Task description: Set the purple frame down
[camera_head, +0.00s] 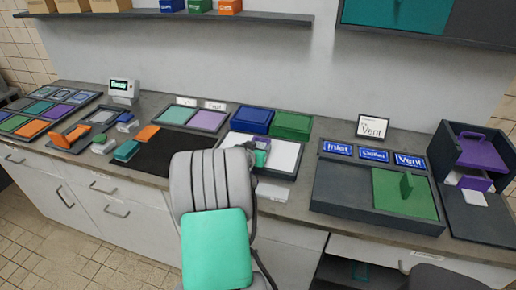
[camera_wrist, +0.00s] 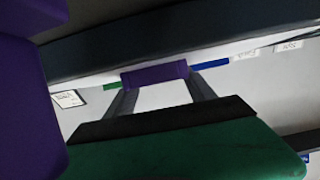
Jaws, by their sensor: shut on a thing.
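In the wrist view my gripper (camera_wrist: 157,82) has its two dark fingers on either side of a purple bar, which I take as part of the purple frame (camera_wrist: 154,74). The gripper is shut on it. Only this bar shows; the rest of the frame's outline is hidden. In the head view a grey and teal shape stands in the middle foreground and covers part of the counter.
A dark tray (camera_head: 340,190) holds a green panel (camera_head: 405,195). A dark box (camera_head: 447,150) with purple pieces (camera_head: 482,153) stands far right. A black mat (camera_head: 165,152) lies mostly bare.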

